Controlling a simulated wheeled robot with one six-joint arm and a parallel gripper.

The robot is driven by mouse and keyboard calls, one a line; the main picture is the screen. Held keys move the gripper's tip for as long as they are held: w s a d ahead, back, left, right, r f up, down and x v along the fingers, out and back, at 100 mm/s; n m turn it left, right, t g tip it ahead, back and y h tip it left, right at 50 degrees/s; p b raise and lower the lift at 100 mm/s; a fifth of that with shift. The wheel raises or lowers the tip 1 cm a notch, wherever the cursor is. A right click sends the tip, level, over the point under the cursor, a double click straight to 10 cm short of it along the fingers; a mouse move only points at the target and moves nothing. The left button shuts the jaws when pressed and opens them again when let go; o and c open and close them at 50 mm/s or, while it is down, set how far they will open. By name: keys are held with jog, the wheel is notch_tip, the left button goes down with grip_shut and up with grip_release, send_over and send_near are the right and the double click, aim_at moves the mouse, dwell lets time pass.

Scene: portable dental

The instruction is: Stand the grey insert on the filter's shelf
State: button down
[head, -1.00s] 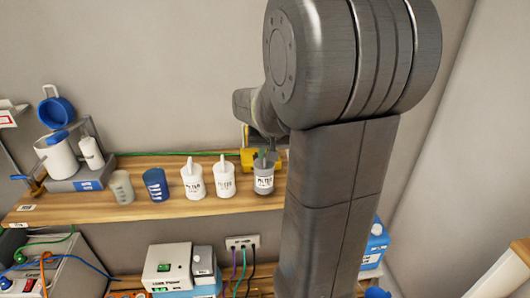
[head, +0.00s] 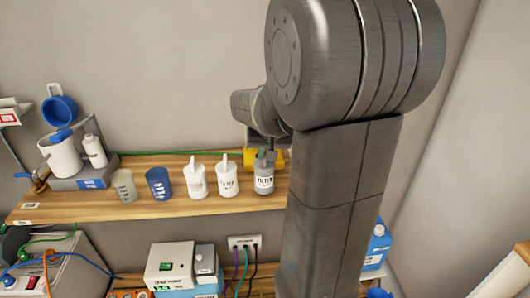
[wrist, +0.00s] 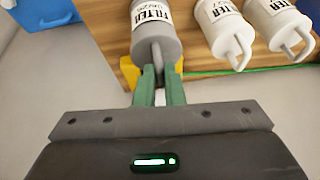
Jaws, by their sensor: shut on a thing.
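The grey insert (head: 264,180), a cup with a FILTER label and a handle on top, is upright at the right end of a row on the wooden shelf (head: 100,207). My gripper (head: 264,155) is above it, partly hidden by my arm. In the wrist view the green fingers of my gripper (wrist: 158,82) are shut on the handle of the grey insert (wrist: 155,38). The insert's base is hidden there, so I cannot tell whether it touches the shelf.
Two white FILTER inserts (head: 197,181) (head: 227,179) stand just left of the grey one. A blue cup (head: 159,184) and a translucent cup (head: 123,186) are further left. A yellow block (head: 279,160) is close behind my gripper. Boxes and cables lie below.

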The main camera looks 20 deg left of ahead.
jog(key=shift+f+b, duration=0.7)
jog(key=shift+f, duration=0.2)
dwell(0.4)
jog(key=c, duration=1.5)
grip_release()
jog(key=shift+o, duration=0.2)
jog(key=shift+r, duration=0.1)
jog(key=v, duration=1.3)
jog(key=shift+r, duration=0.25)
